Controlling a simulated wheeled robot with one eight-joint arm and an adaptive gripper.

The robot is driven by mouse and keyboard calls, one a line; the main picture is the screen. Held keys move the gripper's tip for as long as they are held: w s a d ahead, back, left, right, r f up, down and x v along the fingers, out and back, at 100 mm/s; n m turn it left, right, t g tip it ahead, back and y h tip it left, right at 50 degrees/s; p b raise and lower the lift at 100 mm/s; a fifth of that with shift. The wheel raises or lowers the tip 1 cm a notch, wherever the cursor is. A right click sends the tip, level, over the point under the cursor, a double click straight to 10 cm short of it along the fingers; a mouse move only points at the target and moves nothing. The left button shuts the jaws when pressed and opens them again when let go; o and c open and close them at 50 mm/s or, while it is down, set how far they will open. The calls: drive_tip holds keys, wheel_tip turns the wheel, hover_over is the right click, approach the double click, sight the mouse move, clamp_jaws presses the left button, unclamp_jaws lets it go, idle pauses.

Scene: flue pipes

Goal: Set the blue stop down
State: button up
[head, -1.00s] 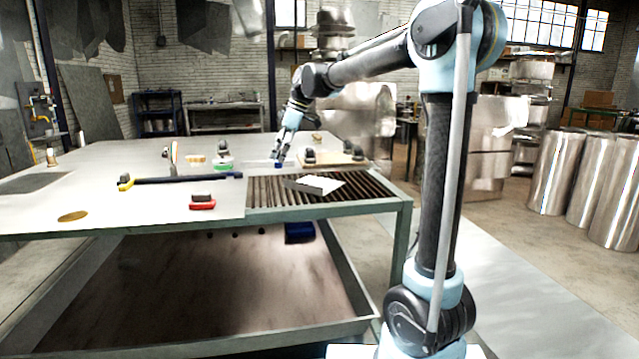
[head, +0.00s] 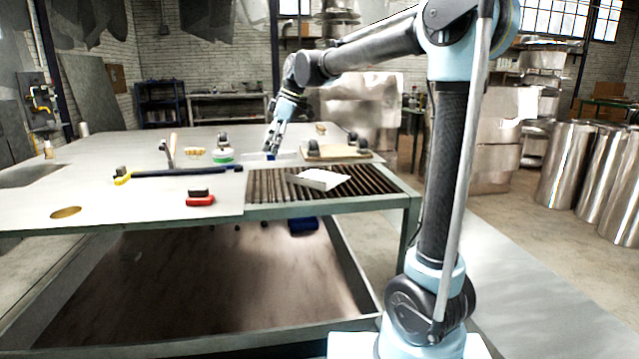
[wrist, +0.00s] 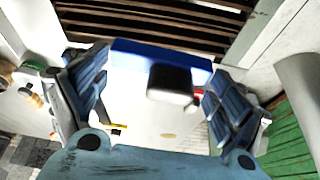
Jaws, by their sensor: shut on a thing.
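The blue stop (wrist: 160,58), a flat blue bar with a dark, pale-edged knob, lies between the two fingers of my gripper (wrist: 158,95) in the wrist view. My gripper is shut on it, with a finger at each end of the bar. In the head view my gripper (head: 271,147) points down at the back of the table, and the stop shows as a small blue patch (head: 270,156) at its tips. I cannot tell whether the stop touches the surface below.
A red stop (head: 200,200), a dark bar (head: 185,172) and a wooden board with casters (head: 338,153) lie nearby.

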drive_tip(key=shift+n+g, duration=0.3)
drive_tip(key=shift+n, duration=0.2)
drive_tip(key=s+a+f, duration=0.2)
drive_tip(key=s+f, duration=0.1)
drive_tip(key=s+a+f, duration=0.1)
drive_tip(key=f, duration=0.1)
drive_tip(key=shift+s, duration=0.2)
drive_tip(key=shift+f, duration=2.5)
drive_tip(key=o, duration=1)
drive_tip(key=shift+f, duration=0.1)
